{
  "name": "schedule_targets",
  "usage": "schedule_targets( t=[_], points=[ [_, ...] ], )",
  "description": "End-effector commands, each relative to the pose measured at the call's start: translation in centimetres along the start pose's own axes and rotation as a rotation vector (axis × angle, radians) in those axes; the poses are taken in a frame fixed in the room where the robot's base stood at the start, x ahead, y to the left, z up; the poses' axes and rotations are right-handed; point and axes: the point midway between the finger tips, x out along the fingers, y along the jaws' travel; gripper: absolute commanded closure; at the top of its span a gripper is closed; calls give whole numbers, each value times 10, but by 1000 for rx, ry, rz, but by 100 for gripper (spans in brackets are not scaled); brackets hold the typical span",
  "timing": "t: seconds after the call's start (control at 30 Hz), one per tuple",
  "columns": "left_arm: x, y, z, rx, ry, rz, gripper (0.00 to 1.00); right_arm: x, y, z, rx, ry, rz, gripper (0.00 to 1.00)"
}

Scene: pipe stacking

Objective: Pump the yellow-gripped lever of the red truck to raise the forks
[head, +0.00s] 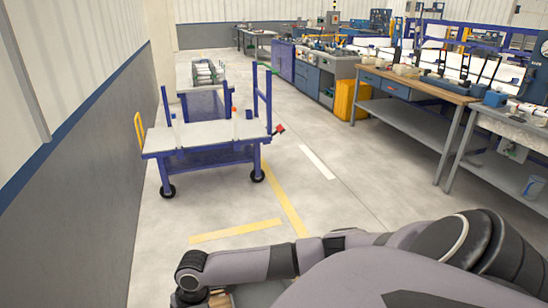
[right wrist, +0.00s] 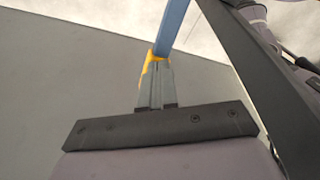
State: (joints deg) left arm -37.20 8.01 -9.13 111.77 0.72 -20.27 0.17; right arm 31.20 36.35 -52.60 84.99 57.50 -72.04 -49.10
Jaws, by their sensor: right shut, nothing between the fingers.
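In the right wrist view my right gripper (right wrist: 157,72) is shut, its grey fingers pressed together with nothing between them. A yellow piece (right wrist: 147,66), which looks like the lever's grip, shows at the fingertips, mostly hidden by them. I cannot tell whether they touch. A blue bar (right wrist: 173,26) runs up from the yellow piece to the top edge. In the head view my right arm reaches across the bottom to the lower left, and its gripper is out of sight below the edge. No red truck or forks can be made out in either view. My left gripper is not in view.
A blue cart (head: 205,136) on black wheels stands ahead on the left, near the grey wall (head: 85,170). Workbenches (head: 415,86) line the right side. A yellow bin (head: 346,100) stands by them. The floor (head: 345,190) between cart and benches is clear, with yellow lines.

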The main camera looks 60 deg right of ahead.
Motion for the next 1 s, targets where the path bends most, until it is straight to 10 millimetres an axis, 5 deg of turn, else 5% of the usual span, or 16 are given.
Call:
schedule_targets(
  t=[0.17, 0.43, 1.0],
  points=[
    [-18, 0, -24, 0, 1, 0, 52, -35, 0, -10, -2, 4, 1, 100],
    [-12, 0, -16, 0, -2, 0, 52, -66, 1, -18, -3, 4, 3, 100],
    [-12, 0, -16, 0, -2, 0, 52, -73, 0, -20, -1, 3, 1, 100]
  ],
)
